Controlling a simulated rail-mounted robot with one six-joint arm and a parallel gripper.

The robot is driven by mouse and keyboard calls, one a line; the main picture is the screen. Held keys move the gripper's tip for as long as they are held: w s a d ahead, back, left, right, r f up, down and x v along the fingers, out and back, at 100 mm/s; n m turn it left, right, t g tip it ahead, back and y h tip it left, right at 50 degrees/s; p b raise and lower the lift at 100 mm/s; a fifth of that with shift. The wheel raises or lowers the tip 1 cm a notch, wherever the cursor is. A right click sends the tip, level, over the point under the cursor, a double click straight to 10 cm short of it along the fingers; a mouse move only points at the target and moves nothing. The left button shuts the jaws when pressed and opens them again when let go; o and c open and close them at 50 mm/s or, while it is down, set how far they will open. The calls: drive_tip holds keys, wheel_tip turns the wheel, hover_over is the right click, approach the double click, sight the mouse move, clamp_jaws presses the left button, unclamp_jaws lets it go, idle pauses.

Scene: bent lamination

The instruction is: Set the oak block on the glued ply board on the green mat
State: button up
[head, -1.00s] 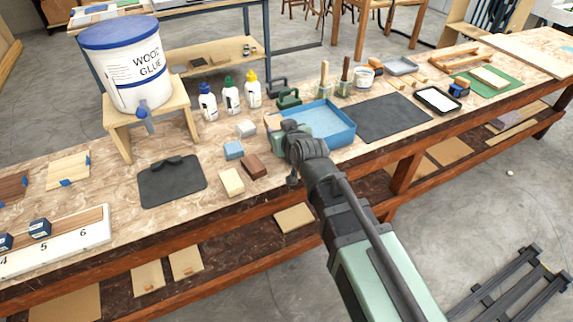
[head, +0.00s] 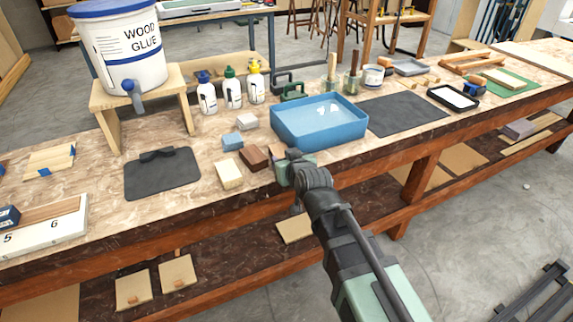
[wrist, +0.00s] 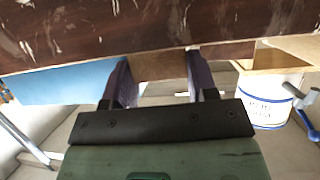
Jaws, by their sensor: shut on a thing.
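My gripper (head: 285,166) is at the bench's front edge, beside the dark brown block, with its fingers mostly hidden in the head view. In the wrist view my gripper (wrist: 160,76) is shut on a tan-brown wooden block (wrist: 160,66), apparently the oak block. A sliver of the block (head: 277,160) shows in the head view. The pale ply board (head: 502,79) lies on the green mat (head: 522,92) at the far right of the bench, well away from my gripper. Its glue cannot be made out.
A blue tray (head: 312,137) stands just behind my gripper. A dark brown block (head: 254,158) and a pale block (head: 229,175) lie to its left. A dark flat mat (head: 408,114), a white-faced black tray (head: 453,97) and an orange-and-blue tool (head: 476,90) lie toward the green mat.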

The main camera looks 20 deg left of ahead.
drive_tip(key=shift+f, duration=0.25)
drive_tip(key=o, duration=0.9)
drive_tip(key=shift+o, duration=0.2)
drive_tip(key=p+v, duration=0.3)
drive_tip(key=v, duration=0.5)
drive_tip(key=s+d+f+m+g+h, duration=0.2)
drive_tip(key=d+f+g, duration=0.1)
drive_tip(key=d, duration=0.7)
drive_tip(key=s+d+f+m+g+h, duration=0.1)
drive_tip(key=d+f+m+g+h, duration=0.1)
drive_tip(key=d, duration=0.8)
drive_tip(key=s+d+f+m+g+h, duration=0.2)
drive_tip(key=d+f+m+g+h, duration=0.1)
drive_tip(key=d, duration=0.7)
wheel_tip(320, 180, down, 3)
drive_tip(key=g+h, duration=0.1)
drive_tip(key=g, duration=0.1)
drive_tip(key=shift+s+d+r+g, duration=0.15)
drive_tip(key=shift+s+d+g, duration=0.15)
drive_tip(key=shift+d, duration=0.1)
drive_tip(key=shift+o, duration=0.5)
drive_tip(key=shift+s+d, duration=0.25)
drive_tip(key=o, duration=0.3)
drive_tip(key=shift+a, duration=0.1)
